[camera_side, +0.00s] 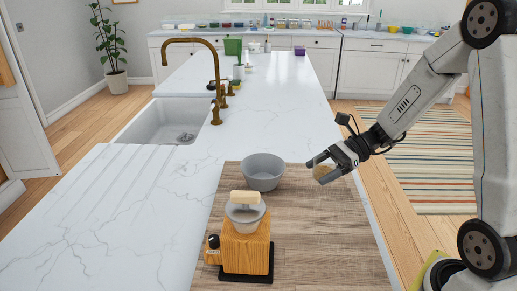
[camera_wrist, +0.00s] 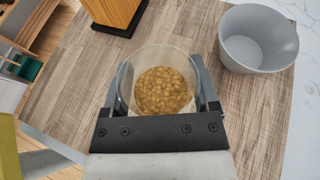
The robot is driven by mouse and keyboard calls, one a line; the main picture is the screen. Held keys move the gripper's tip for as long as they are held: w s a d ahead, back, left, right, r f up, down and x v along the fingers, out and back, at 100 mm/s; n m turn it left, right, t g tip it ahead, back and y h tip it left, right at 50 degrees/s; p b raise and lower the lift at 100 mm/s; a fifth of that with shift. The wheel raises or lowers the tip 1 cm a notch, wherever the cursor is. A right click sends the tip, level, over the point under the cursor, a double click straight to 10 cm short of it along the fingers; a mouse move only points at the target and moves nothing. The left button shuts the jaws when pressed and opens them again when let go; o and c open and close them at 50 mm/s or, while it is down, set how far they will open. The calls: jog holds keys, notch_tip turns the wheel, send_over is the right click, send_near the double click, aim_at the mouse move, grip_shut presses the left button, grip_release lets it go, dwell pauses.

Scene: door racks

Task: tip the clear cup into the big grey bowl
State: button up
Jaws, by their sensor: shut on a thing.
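The clear cup (camera_wrist: 160,60) is held between the fingers of my gripper (camera_wrist: 165,98) in the wrist view, with many small tan-brown pieces (camera_wrist: 163,92) inside it. In the side view my gripper (camera_side: 318,170) is shut on the cup (camera_side: 325,174), above the right edge of the wooden board. The cup looks roughly upright there, partly hidden by the fingers. The big grey bowl (camera_side: 263,172) stands on the board, to the left of my gripper. In the wrist view the bowl (camera_wrist: 258,40) is at the upper right, apart from the cup, and its visible inside looks empty.
A wooden grinder-like device (camera_side: 246,247) with a grey bowl-shaped top stands on the board (camera_side: 315,245) in front of the grey bowl. A sink (camera_side: 165,120) with a brass tap (camera_side: 216,85) is at the left. The board's right part is clear.

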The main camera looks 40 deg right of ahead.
notch_tip(320, 180, up, 4)
jog(key=shift+r, duration=0.1)
jog(key=w+r+n+g, duration=0.1)
jog(key=w+n+g, duration=0.65)
jog(key=w, duration=1.05)
notch_tip(320, 180, down, 6)
jog(key=w+a+n+g, duration=0.2)
jog(key=shift+w+f, duration=0.15)
jog(key=shift+w, duration=0.25)
dwell(0.4)
jog(key=shift+n, duration=0.25)
